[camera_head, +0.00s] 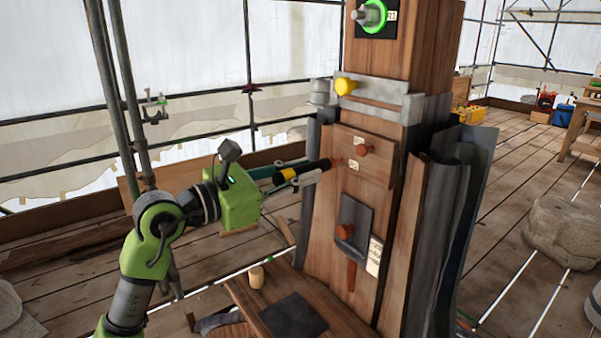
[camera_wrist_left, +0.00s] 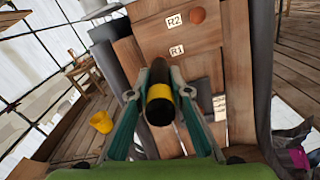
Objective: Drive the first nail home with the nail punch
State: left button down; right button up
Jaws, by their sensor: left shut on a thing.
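My left gripper (camera_head: 304,175) is shut on the nail punch (camera_head: 288,175), a black cylinder with a yellow band. The punch also shows in the left wrist view (camera_wrist_left: 159,106), seen from its rear end between the fingers. It lies nearly level, its front end pointing at the wooden plate (camera_head: 380,176) on the post. A copper-coloured nail head (camera_head: 338,162) shows just beyond the punch, left of the lower label; I cannot tell whether they touch. The punch hides this nail in the wrist view. A second nail (camera_head: 364,149) stands out beside the upper label, R2 (camera_wrist_left: 174,20). My right gripper is out of view.
Below the plate, a dark plate with a copper-coloured knob (camera_head: 345,231) and a paper tag (camera_head: 375,256) are on the post. A yellow knob (camera_head: 346,87) sits on the grey band above. A wooden bench (camera_head: 245,297) with a small tan cylinder (camera_head: 256,277) stands below.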

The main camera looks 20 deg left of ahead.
aim_at(275, 180)
pick_arm(q)
jog(key=shift+w+d+r, duration=0.2)
jog(key=shift+w+d, duration=0.15)
jog(key=shift+w, duration=0.1)
jog(key=shift+w+d, duration=0.3)
jog(key=shift+w, duration=0.1)
jog(key=shift+w+d+p, duration=0.25)
jog(key=shift+w+p, duration=0.05)
jog(key=shift+s+a, duration=0.1)
dwell(0.6)
jog(key=shift+s+a+f+b, duration=0.15)
jog(key=shift+s+a+b, duration=0.25)
jog(key=shift+s, duration=0.15)
jog(key=shift+b+v, duration=0.7)
jog(key=shift+v, duration=1.35)
jog(key=shift+s+a, duration=0.4)
jog(key=shift+s, duration=0.05)
